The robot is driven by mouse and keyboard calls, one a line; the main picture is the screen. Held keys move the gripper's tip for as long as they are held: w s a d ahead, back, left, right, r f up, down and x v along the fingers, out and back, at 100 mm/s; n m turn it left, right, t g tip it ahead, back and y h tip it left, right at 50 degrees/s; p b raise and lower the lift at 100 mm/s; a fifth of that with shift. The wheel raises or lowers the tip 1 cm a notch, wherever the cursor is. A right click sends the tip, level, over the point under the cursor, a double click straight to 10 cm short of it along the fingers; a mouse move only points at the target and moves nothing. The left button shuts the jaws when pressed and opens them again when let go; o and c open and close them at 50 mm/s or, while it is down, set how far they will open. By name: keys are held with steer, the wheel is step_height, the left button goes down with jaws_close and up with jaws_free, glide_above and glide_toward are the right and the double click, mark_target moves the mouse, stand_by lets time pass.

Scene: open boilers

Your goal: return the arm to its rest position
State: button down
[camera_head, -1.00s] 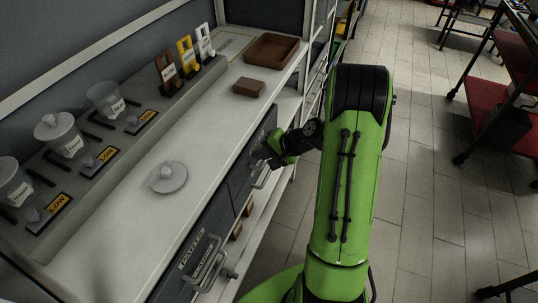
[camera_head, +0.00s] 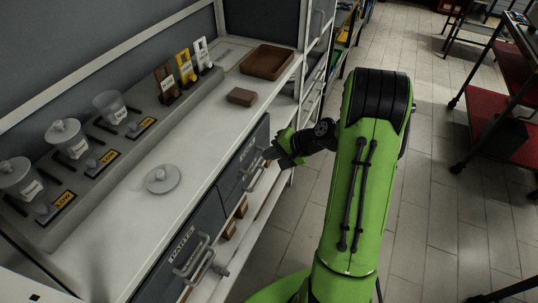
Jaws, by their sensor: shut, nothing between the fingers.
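My green and black arm (camera_head: 362,180) rises at the centre right of the view, beside the counter's front. Its wrist bends left toward the drawer fronts. My gripper (camera_head: 269,154) is at the end of the dark wrist, close to the handle of the farther drawer (camera_head: 245,160). It is small and dark in the picture, and nothing shows held in it. I cannot tell whether it touches the handle.
The white counter (camera_head: 120,235) holds a grey lid (camera_head: 163,179), a brown block (camera_head: 241,97), a brown tray (camera_head: 268,62) and several boilers (camera_head: 68,138) on a raised ledge. The nearer drawer has a handle (camera_head: 195,262). Open tiled floor (camera_head: 425,150) lies right, with a red-shelved cart (camera_head: 500,130) beyond.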

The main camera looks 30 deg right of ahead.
steer(key=s+a+r+n+g+h, duration=0.25)
steer(key=s+a+r+n, duration=0.6)
steer(key=r, duration=0.45)
steer(key=s+r+n+h, duration=0.1)
steer(key=s+r, duration=0.1)
steer(key=s, duration=0.6)
steer(key=s+a+r+n+h, duration=0.1)
steer(key=s+r+h, duration=0.1)
steer(key=s, duration=0.7)
steer(key=shift+s+a+r+t, duration=0.15)
steer(key=shift+a+r+t, duration=0.1)
steer(key=shift+t, duration=0.1)
